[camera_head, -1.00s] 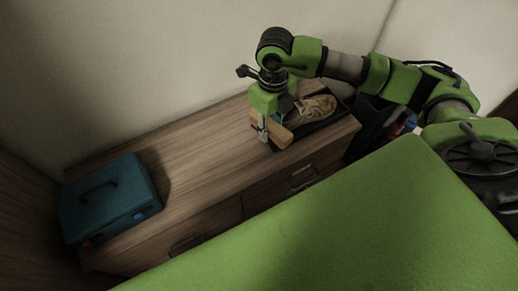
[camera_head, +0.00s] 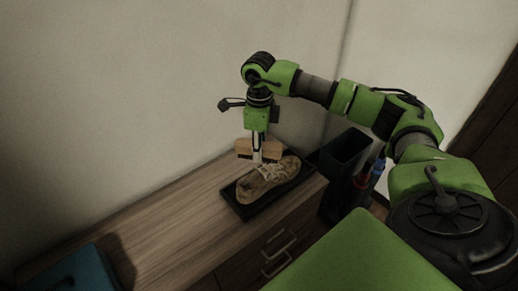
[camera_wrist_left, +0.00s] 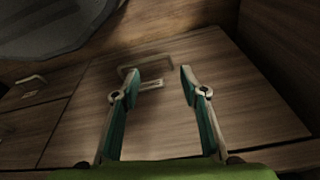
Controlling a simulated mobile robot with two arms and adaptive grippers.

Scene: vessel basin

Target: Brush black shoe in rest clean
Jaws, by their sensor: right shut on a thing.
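A tan-brown laced shoe (camera_head: 266,180) lies in a black tray-like rest (camera_head: 240,211) on the wooden cabinet; the shoe looks brown, not black. My right gripper (camera_head: 257,156) points down and is shut on a brush with a wooden body (camera_head: 272,149). The brush is at the far side of the shoe, by its upper part; I cannot tell whether it touches. In the left wrist view my left gripper (camera_wrist_left: 163,88) is open and empty, in front of wooden drawer fronts.
The cabinet top (camera_head: 175,220) is clear to the left, up to a teal box (camera_head: 75,270). A dark open bin (camera_head: 345,150) stands right of the rest, with red and blue items (camera_head: 370,172) beside it. A wall is behind. A drawer handle (camera_wrist_left: 140,78) faces my left gripper.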

